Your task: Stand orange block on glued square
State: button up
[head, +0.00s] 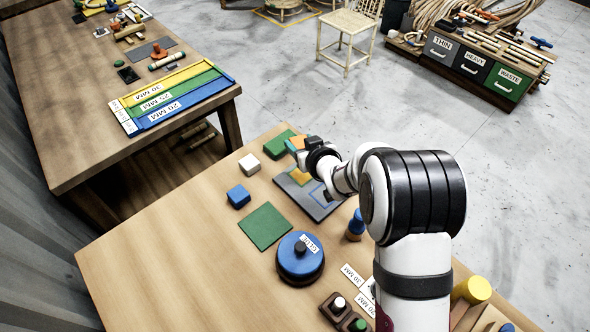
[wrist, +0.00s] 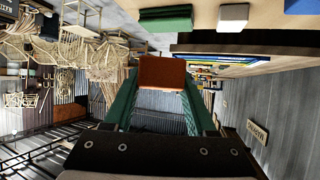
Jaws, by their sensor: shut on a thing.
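My gripper (head: 302,148) is above the far edge of the near table, close to the dark board. It is shut on the orange block (wrist: 162,72), which sits between the green fingertips in the wrist view. In the head view only a small part of the orange block (head: 296,143) shows beside the gripper. I cannot tell which square carries glue.
A green block (head: 279,145), a white block (head: 249,164) and a blue block (head: 238,196) stand left of the board. A green mat (head: 265,227) and a round blue glue pot (head: 300,258) lie nearer. A small blue-topped peg (head: 356,225) stands beside the board. The table's left is clear.

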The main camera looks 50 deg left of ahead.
jog(key=f, duration=0.9)
jog(key=shift+w+d+f, duration=0.2)
jog(key=shift+w+f, duration=0.05)
jog(key=shift+f, duration=0.15)
jog(key=o, duration=1.4)
jog(key=shift+f, duration=0.15)
jog(key=shift+c, duration=0.2)
